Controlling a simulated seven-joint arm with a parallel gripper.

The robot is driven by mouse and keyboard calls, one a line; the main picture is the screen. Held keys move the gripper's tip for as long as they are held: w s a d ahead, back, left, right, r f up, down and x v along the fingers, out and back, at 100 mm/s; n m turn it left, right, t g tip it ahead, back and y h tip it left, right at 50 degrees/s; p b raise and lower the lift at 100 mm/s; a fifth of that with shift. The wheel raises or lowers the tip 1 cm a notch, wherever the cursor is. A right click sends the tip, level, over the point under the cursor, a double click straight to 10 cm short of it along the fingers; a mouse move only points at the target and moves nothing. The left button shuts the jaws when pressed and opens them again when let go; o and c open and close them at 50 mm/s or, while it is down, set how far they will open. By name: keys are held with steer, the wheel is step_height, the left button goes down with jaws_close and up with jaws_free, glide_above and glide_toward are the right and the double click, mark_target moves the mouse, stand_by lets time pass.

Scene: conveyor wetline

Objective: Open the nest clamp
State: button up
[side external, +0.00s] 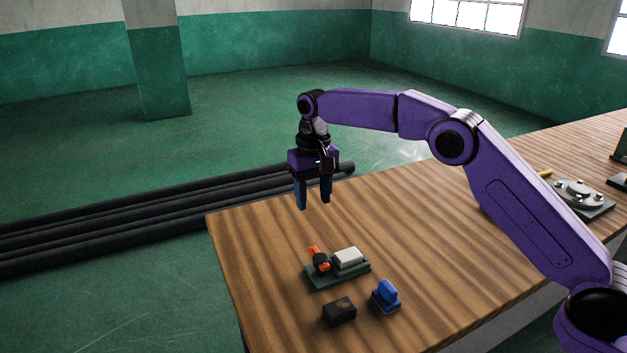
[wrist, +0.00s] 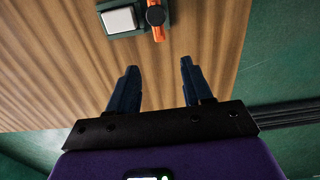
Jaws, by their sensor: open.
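The nest clamp (side external: 313,252) is an orange lever with a round black knob, on a dark green base plate (side external: 320,284) on the wooden table. A white block (side external: 348,257) sits on the same plate beside the knob. In the wrist view the orange lever (wrist: 158,34), black knob (wrist: 155,15) and white block (wrist: 118,20) show at the top edge, partly cut off. My gripper (side external: 314,204) is open and empty, pointing down, well above the table and apart from the clamp. Its two blue fingers (wrist: 159,66) show in the wrist view.
A dark block (side external: 339,311) and a blue part (side external: 386,297) stand in front of the plate. A grey fixture with a round metal top (side external: 580,194) sits at the far right. Black pipes (side external: 150,217) lie on the floor. The table's middle is clear.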

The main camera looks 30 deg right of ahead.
step_height(320, 180, up, 4)
steer(key=shift+f, duration=0.25)
stand_by(0.5)
steer(key=s+d+r+n, duration=0.2)
steer(key=s+n, duration=0.1)
steer(key=s, duration=0.8)
steer(key=s+d+r+n, duration=0.1)
steer(key=s+n, duration=0.3)
steer(key=s, duration=0.6)
steer(key=s+d+f+n, duration=0.2)
steer(key=s+d+f, duration=0.1)
steer(key=s+d, duration=0.5)
steer(key=s+d+f+n, duration=0.3)
steer(key=s+d, duration=0.5)
steer(key=s, duration=0.7)
